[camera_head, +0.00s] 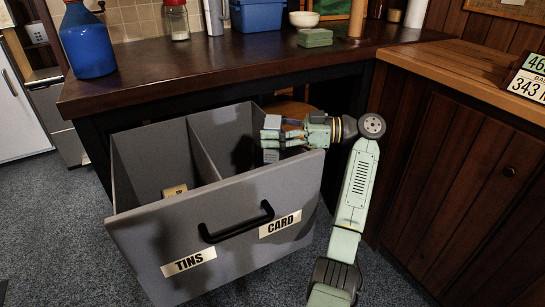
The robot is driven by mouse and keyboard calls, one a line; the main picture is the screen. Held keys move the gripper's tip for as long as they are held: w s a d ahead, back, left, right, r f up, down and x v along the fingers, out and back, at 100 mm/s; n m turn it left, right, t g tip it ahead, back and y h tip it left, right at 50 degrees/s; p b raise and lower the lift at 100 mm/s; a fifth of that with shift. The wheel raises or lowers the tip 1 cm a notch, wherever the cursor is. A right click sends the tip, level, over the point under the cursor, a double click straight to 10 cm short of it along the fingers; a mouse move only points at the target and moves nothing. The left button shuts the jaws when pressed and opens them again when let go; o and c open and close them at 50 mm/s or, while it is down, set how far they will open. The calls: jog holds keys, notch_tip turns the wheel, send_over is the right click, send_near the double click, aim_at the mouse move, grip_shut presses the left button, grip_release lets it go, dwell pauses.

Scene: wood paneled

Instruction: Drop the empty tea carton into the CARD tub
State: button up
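A grey pull-out bin drawer (150,237) stands open under the counter, split by a divider (203,151) into two tubs. The front of the left tub has a TINS label (188,262), and the right one has a CARD label (280,223). My gripper (269,139) is over the right part of the CARD tub, pointing left, its fingertips apart. I see no carton between them. A small green box (315,38) lies on the counter; I cannot tell if it is the tea carton. A small tan block (174,190) is in the TINS tub. The CARD tub's floor is partly hidden.
A blue jug (87,42), a red-lidded jar (176,22), a blue crate (257,15) and a white bowl (304,19) stand on the dark counter (215,62). A wooden cabinet (465,165) is close to the right of my arm. Carpet is open at the left.

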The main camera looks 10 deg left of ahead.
jog(key=o, duration=0.5)
notch_tip(320, 180, up, 10)
dwell(0.6)
